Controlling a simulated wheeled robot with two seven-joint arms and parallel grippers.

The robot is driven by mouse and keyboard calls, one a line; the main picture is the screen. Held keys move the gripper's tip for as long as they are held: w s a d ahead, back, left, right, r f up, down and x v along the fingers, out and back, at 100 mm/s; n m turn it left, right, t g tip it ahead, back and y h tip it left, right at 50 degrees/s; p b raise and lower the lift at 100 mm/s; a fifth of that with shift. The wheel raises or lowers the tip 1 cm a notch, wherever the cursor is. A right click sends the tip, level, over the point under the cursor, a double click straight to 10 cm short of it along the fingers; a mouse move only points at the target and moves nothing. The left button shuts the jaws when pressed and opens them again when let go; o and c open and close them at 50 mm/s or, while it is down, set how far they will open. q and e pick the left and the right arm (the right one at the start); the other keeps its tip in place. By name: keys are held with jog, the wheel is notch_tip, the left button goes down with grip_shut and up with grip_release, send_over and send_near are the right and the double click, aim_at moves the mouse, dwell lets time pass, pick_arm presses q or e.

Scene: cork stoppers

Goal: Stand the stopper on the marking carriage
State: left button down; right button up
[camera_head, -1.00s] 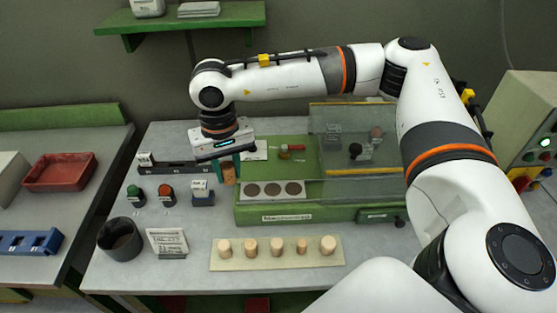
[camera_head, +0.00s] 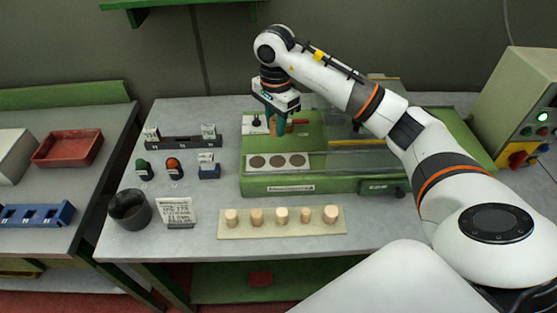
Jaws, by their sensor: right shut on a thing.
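My right gripper (camera_head: 275,127) is shut on a brown cork stopper (camera_head: 274,122), over the rear left part of the green machine (camera_head: 312,185). The fingers hide much of the stopper, and I cannot tell whether it touches the surface below. A pale plate (camera_head: 299,162) with three dark round spots lies at the machine's front, nearer the camera than the gripper. I cannot clearly make out which part is the marking carriage; the gripper and arm cover part of that area. My left gripper is not in view.
A black knob (camera_head: 256,121) stands left of the gripper. A clear cover (camera_head: 350,158) is on the machine's right. Several pale stoppers stand on a cream board (camera_head: 228,235) in front. A dark cup (camera_head: 129,210) and a sign card (camera_head: 176,211) stand at the front left.

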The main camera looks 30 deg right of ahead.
aim_at(277, 161)
jog(key=shift+d+f, duration=0.25)
jog(key=shift+f, duration=0.15)
jog(key=shift+m, duration=0.3)
notch_tip(277, 161, down, 9)
jog(key=p, duration=0.3)
jog(key=shift+f, duration=0.25)
jog(key=o, duration=0.9)
jog(key=shift+r, duration=0.25)
notch_tip(277, 161, up, 11)
jog(key=b, duration=0.3)
jog(key=shift+f+b, duration=0.2)
jog(key=shift+b, duration=0.15)
jog(key=shift+r, duration=0.6)
